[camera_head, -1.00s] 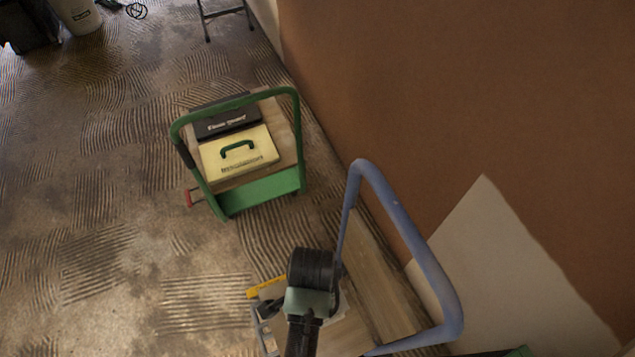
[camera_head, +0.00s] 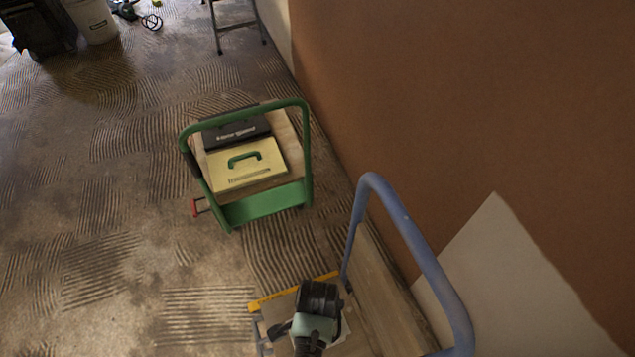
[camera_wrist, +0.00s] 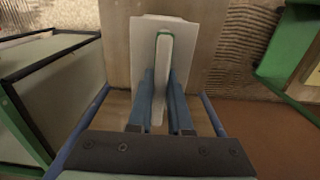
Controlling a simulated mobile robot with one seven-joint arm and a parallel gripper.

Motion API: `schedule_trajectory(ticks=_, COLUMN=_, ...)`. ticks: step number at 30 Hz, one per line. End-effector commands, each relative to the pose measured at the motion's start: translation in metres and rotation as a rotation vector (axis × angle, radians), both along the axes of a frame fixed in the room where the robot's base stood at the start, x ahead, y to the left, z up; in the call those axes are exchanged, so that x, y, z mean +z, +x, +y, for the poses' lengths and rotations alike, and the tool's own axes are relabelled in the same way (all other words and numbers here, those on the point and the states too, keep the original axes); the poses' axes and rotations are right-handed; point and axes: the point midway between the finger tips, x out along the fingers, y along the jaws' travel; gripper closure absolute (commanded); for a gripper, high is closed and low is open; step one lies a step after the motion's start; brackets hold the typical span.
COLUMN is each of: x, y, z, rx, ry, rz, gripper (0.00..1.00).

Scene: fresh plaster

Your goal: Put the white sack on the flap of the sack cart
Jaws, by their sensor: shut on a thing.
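My gripper (camera_wrist: 164,72) has its two blue fingers shut on the narrow green-edged ridge of a flat white piece (camera_wrist: 182,72). The white piece lies over a wooden deck; I cannot tell whether it is the white sack or whether it touches the deck. In the head view my wrist hides most of the fingers and the white piece. A blue tubular handle (camera_head: 412,232) rises from a wooden-decked cart at the lower right. A green-framed cart (camera_head: 262,205) stands farther off. I cannot tell which one is the sack cart, and no flap is clear.
The green cart carries a cream case (camera_head: 265,172) with a green handle and a black case (camera_head: 236,133). A yellow strip (camera_head: 295,292) lies beside my wrist. A brown wall (camera_head: 470,90) closes the right side. The ridged floor (camera_head: 90,200) at left is clear.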

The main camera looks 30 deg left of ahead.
Motion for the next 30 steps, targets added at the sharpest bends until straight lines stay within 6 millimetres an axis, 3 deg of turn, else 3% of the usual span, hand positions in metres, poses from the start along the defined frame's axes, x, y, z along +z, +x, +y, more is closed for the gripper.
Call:
schedule_trajectory(ticks=4, x=-0.002, y=0.002, z=0.001, rx=0.0, ry=0.003, rz=-0.005, gripper=1.0)
schedule_trajectory(ticks=5, x=-0.003, y=0.0, z=0.0, rx=0.0, ry=0.0, rz=0.0, gripper=0.79)
schedule_trajectory(ticks=9, x=-0.003, y=0.0, z=0.0, rx=0.0, ry=0.0, rz=0.0, gripper=0.54)
schedule_trajectory(ticks=20, x=0.002, y=0.0, z=0.0, rx=0.001, ry=0.0, rz=0.0, gripper=0.53)
schedule_trajectory(ticks=23, x=0.013, y=0.001, z=0.0, rx=0.0, ry=0.001, rz=-0.002, gripper=0.53)
schedule_trajectory(ticks=30, x=0.065, y=0.001, z=0.0, rx=-0.001, ry=0.001, rz=-0.003, gripper=0.53)
